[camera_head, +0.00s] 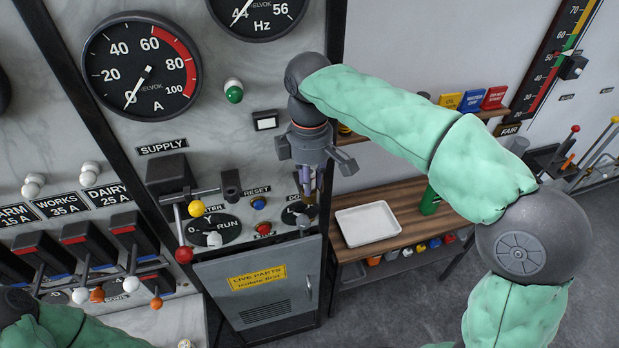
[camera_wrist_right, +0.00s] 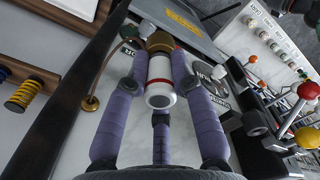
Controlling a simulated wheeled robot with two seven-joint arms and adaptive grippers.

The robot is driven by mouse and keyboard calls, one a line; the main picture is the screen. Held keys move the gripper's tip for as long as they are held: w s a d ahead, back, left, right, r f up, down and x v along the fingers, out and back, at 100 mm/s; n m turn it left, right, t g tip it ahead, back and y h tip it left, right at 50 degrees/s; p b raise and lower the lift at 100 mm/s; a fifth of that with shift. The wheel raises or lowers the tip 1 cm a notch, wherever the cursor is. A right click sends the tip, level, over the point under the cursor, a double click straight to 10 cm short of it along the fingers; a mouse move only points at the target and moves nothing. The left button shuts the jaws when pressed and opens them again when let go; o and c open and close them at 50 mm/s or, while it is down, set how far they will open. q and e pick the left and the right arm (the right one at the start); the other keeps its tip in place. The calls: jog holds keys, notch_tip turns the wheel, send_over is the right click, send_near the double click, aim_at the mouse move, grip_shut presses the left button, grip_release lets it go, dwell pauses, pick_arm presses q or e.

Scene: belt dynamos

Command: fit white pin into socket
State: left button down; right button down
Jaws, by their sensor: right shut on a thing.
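My right gripper (camera_head: 308,192) is at the front panel, pointing down over the round black plate (camera_head: 298,214) at the panel's lower right. In the right wrist view its purple fingers (camera_wrist_right: 157,48) are shut around the white pin (camera_wrist_right: 159,82), which has a red band. A brass-coloured collar (camera_wrist_right: 160,40) shows at the pin's far end. I cannot tell whether this collar is part of the pin or the socket's mouth, nor how deep the pin sits. The socket's opening is hidden behind the fingers and pin.
A T-shaped lever with a red knob (camera_head: 184,254) and yellow knob (camera_head: 196,208) sticks out left of the gripper. A cabinet door (camera_head: 262,283) lies below. A wooden shelf with a white tray (camera_head: 367,226) stands to the right.

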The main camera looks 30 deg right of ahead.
jog(key=shift+r+p, duration=1.55)
jog(key=shift+r, duration=0.4)
